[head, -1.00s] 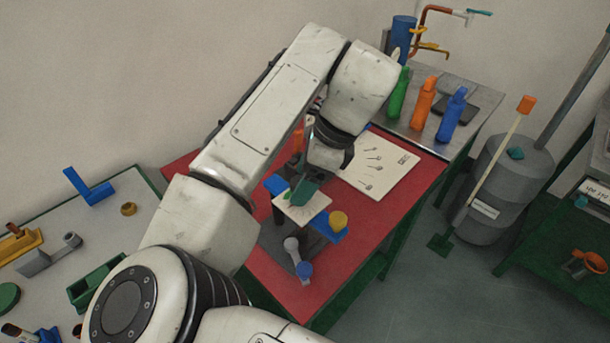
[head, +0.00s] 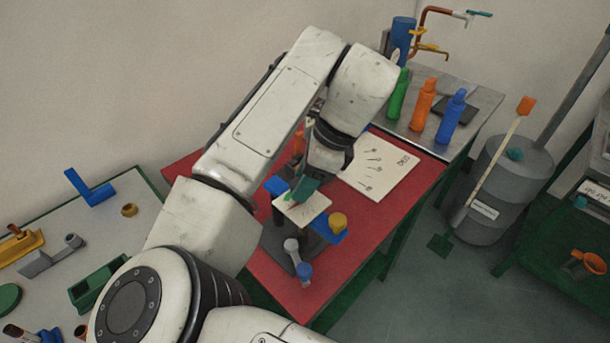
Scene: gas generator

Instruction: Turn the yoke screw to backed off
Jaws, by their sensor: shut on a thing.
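The yoke screw is on a small fixture with a blue crossbar (head: 331,233) standing on the red table. A cream square plate (head: 314,209) with marks lies on top of the crossbar. My gripper (head: 297,195) comes down from above at the plate's back edge. A small green part (head: 287,197) shows at the fingertips, and the jaws are shut on it; it appears to be the yoke screw's handle. The dark teal fingers hide most of it.
A cream board (head: 385,172) with small drawings lies behind the fixture on the red table (head: 410,200). Green, orange (head: 423,104) and blue bottles stand on the metal bench.

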